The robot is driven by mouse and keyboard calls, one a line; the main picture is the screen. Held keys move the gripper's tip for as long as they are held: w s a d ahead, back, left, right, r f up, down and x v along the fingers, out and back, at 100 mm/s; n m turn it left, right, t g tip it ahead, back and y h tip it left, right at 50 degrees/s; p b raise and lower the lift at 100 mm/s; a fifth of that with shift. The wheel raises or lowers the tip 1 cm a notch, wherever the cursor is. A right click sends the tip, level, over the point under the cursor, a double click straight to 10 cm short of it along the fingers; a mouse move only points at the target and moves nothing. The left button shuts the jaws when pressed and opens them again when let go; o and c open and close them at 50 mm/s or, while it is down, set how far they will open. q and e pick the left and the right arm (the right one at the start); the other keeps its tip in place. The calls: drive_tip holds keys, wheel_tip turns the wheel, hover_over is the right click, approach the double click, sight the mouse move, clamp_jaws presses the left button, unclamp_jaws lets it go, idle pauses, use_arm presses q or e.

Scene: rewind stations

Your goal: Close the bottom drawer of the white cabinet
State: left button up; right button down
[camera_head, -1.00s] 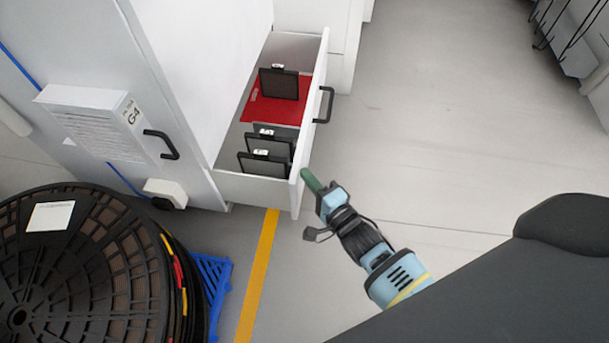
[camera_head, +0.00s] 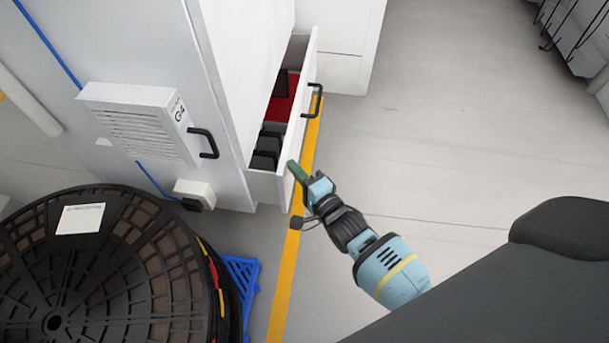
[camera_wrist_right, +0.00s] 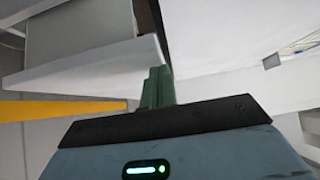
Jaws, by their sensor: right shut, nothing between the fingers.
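The white cabinet (camera_head: 250,70) stands at the upper left of the head view. Its bottom drawer (camera_head: 296,130) is partly out, a narrow gap showing dark frames and a red sheet inside. The drawer has a black handle (camera_head: 314,100) on its front. My right gripper (camera_head: 293,168) is shut and empty, its green fingertips at the near end of the drawer front, seemingly touching it. In the right wrist view the green fingers (camera_wrist_right: 158,88) are together beside the white drawer panel (camera_wrist_right: 95,65). My left gripper is not in view.
A large black cable reel (camera_head: 100,270) on a blue pallet (camera_head: 243,275) stands at the lower left. The floor to the right is clear, with a yellow line (camera_head: 285,285) beside the drawer.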

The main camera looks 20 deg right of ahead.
drive_tip(key=w+a, duration=0.1)
drive_tip(key=a, duration=0.1)
drive_tip(key=w+a+b, duration=0.1)
drive_tip(key=a, duration=0.1)
drive_tip(key=w+a+b, duration=0.1)
drive_tip(key=w+a, duration=0.1)
drive_tip(key=shift+w+a, duration=0.1)
drive_tip(key=shift+a, duration=0.1)
drive_tip(key=shift+w+a+b, duration=0.3)
drive_tip(key=shift+a+b, duration=0.05)
drive_tip(key=shift+w+a+r, duration=0.1)
drive_tip(key=shift+a+r, duration=0.05)
drive_tip(key=shift+a, duration=0.05)
